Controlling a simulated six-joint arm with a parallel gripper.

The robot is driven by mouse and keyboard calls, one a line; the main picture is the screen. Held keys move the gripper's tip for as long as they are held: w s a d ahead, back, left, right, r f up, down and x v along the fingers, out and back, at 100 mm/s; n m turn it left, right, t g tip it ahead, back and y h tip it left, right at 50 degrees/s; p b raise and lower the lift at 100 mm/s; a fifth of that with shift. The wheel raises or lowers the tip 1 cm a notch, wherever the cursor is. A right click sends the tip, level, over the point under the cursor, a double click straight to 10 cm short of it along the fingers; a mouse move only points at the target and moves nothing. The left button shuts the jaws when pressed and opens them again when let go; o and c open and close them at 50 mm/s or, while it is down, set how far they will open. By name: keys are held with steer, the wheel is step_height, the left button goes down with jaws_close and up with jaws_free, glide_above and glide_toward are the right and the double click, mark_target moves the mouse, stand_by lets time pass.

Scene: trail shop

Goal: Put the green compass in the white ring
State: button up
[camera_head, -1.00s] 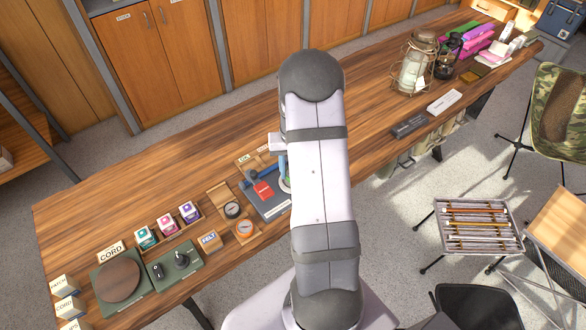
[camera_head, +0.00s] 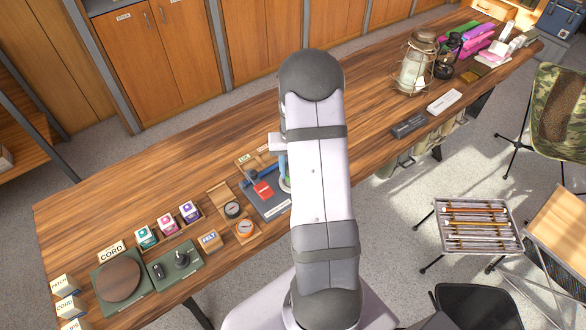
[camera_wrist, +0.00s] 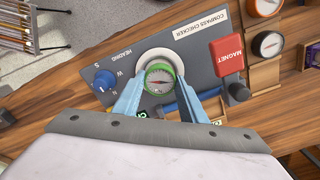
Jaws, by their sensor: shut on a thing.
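In the wrist view the green compass (camera_wrist: 160,73) has a green rim and a white dial with a red needle. My gripper (camera_wrist: 160,85) has pale blue fingers on either side of it and is shut on it. The white ring (camera_wrist: 146,61) on the grey compass checker board (camera_wrist: 193,62) shows around the compass's far side. The compass overlaps the ring's near part; I cannot tell whether it touches the board or hangs above it. In the head view my arm hides most of the ring and the compass.
A red magnet (camera_wrist: 227,55) stands right of the ring, and a blue heading knob (camera_wrist: 104,80) left of it. A black-rimmed compass (camera_wrist: 268,44) and an orange one (camera_head: 244,227) lie in wooden holders beside the board. The table (camera_head: 360,140) beyond my arm has clear room.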

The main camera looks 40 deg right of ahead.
steer(key=shift+f+b, duration=0.3)
steer(key=shift+f, duration=0.65)
stand_by(1.7)
steer(key=o, duration=1.6)
steer(key=shift+r, duration=0.1)
steer(key=shift+r+p, duration=3.15)
steer(key=shift+r, duration=0.8)
